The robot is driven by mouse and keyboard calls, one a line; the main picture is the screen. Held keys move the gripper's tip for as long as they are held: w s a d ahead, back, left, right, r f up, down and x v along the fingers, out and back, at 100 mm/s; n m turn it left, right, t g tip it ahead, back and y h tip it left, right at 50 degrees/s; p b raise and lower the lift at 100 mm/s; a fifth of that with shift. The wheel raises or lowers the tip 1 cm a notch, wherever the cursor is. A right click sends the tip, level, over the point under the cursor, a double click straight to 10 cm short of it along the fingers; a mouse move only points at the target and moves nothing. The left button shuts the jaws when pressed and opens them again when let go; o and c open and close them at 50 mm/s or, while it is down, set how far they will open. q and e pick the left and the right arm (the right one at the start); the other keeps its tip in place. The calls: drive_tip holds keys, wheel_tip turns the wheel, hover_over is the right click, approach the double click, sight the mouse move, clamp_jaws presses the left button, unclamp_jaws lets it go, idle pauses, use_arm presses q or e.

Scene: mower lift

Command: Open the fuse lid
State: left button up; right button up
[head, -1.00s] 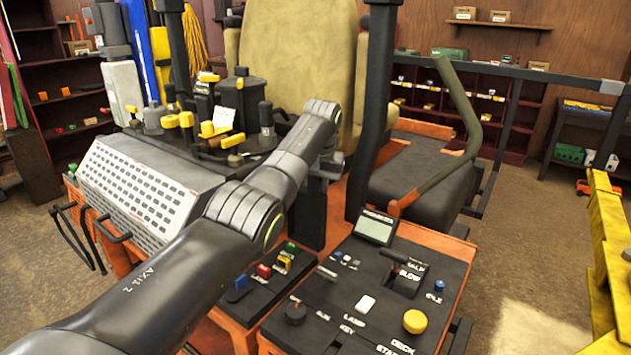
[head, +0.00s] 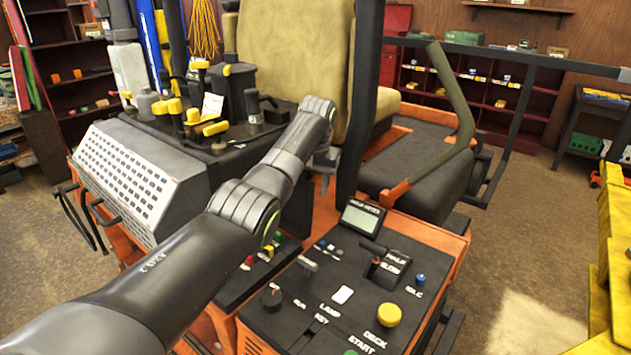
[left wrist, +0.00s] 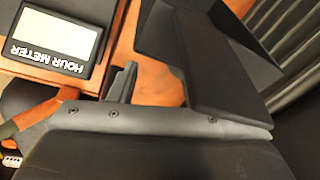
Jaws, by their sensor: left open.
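I cannot pick out the fuse lid with certainty in either view. The orange and black machine has a side console (head: 330,300) with an hour meter (head: 362,218), knobs and switches. My left gripper (head: 324,172) is at the end of the arm, beside the seat post and above the orange body behind the console. Its fingertips are hard to make out there. In the left wrist view my left gripper (left wrist: 150,72) is open, with nothing seen between its fingers. My right gripper is not in view.
The seat (head: 290,60) and a black post (head: 365,100) stand close behind my left gripper. An armrest bar (head: 455,125) is to the right. Yellow-handled levers (head: 190,110) stand at left. A yellow structure (head: 615,230) is at the right edge; open floor lies before it.

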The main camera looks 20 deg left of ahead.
use_arm(q)
wheel_tip(320, 180, up, 17)
drive_tip(key=s+d+b, duration=0.1)
drive_tip(key=s+b, duration=0.1)
drive_tip(key=b, duration=0.1)
drive_tip(key=shift+d+b, duration=0.2)
drive_tip(key=shift+b, duration=0.2)
